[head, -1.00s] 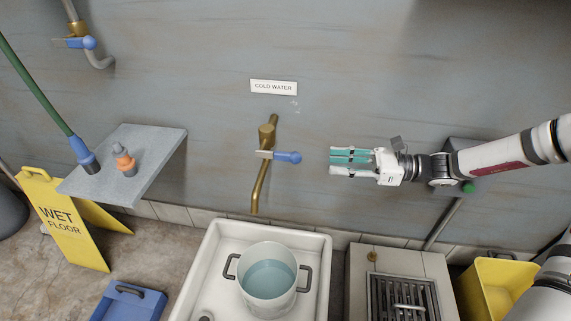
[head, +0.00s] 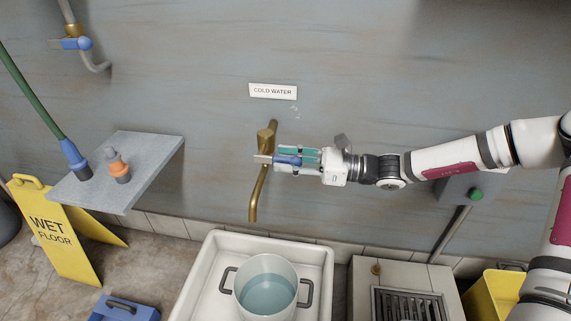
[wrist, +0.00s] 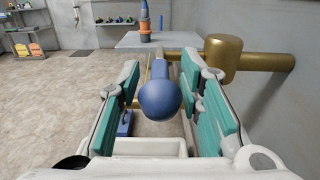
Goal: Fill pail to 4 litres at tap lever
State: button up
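The brass cold-water tap (head: 266,135) is on the wall under the "COLD WATER" label (head: 273,91). Its blue-ended lever (head: 288,160) points right, and no stream shows at the spout. My gripper (head: 284,158) reaches in from the right, with its fingers on either side of the lever. In the wrist view the blue knob (wrist: 160,100) lies between the green finger pads, with gaps visible on both sides. The pail (head: 267,288), white with two dark handles, stands in the white sink (head: 213,284) below the spout and holds some water. I cannot read its level.
A grey shelf (head: 146,165) with an orange-and-grey nozzle (head: 117,166) is left of the tap. A second blue-lever tap (head: 75,44) is at upper left. A yellow wet-floor sign (head: 60,235) and a blue crate (head: 125,311) stand lower left; a drain grate (head: 410,305) is right of the sink.

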aim_at(263, 155)
jog(key=shift+a, duration=0.35)
grip_shut()
jog(key=shift+r+p, duration=0.2)
jog(key=shift+p, duration=0.45)
jog(key=r+h+p, duration=0.1)
jog(key=p, duration=0.3)
jog(key=shift+h+p, duration=0.4)
jog(key=h+p, duration=0.1)
jog(key=p, duration=0.2)
jog(key=r+h+p, duration=0.1)
jog(key=p, duration=0.2)
jog(key=shift+a+r+g+h, duration=0.2)
jog(key=shift+r+g+h, duration=0.1)
jog(key=shift+g+h, duration=0.1)
jog(key=h+p, duration=0.1)
jog(key=p, duration=0.1)
jog(key=r+h+p, duration=0.1)
jog(key=p, duration=0.2)
jog(key=shift+w+a+r+g, duration=0.1)
jog(key=shift+w+a+g, duration=0.05)
jog(key=shift+a+g, duration=0.2)
jog(key=h+p, duration=0.2)
jog(key=p, duration=0.1)
jog(key=shift+w+a+r+h, duration=0.2)
jog(key=shift+a+r+h, duration=0.1)
jog(key=shift+a+h, duration=0.1)
